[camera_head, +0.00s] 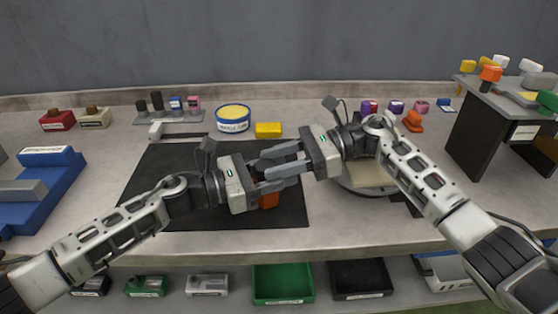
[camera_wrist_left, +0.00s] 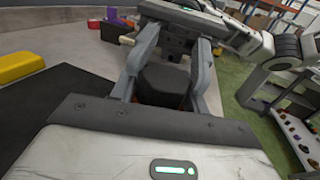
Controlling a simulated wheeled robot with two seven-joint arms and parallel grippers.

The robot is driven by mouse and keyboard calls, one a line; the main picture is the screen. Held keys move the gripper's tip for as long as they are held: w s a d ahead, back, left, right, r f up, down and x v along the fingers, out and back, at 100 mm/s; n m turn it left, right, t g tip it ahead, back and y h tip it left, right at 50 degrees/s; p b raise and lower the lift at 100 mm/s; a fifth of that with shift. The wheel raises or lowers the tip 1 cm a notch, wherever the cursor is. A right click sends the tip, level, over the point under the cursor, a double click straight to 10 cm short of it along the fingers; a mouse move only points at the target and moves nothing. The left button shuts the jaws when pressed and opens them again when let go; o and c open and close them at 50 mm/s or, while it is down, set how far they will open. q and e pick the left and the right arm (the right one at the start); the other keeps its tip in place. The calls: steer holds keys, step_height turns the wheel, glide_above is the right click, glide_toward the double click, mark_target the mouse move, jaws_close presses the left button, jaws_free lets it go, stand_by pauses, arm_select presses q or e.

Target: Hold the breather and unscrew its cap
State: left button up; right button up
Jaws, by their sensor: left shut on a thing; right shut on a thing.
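The breather (camera_head: 269,201) shows as an orange piece below the gripper fingers, over the black mat. Its dark cap (camera_wrist_left: 165,83) shows between the fingers in the left wrist view. My left gripper (camera_head: 266,180) comes in from the left and is shut on the breather. My right gripper (camera_head: 268,165) comes in from the right and is shut on the cap. The fingers of both grippers cross close together and hide most of the breather and cap. I cannot tell whether the breather touches the mat.
The black mat (camera_head: 150,190) lies around the grippers. A yellow block (camera_head: 268,130) and a round yellow-topped tin (camera_head: 233,118) stand behind. A round turntable with a beige plate (camera_head: 368,176) is at right, partly under my right arm. Blue fixtures (camera_head: 45,190) stand at left.

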steer(key=o, duration=1.2)
steer(key=shift+w, duration=0.2)
steer(key=shift+r, duration=0.1)
steer(key=shift+c, duration=0.2)
steer(key=r, duration=0.3)
steer(key=shift+w+r, duration=0.15)
steer(key=shift+w, duration=0.2)
steer(key=shift+s, duration=0.1)
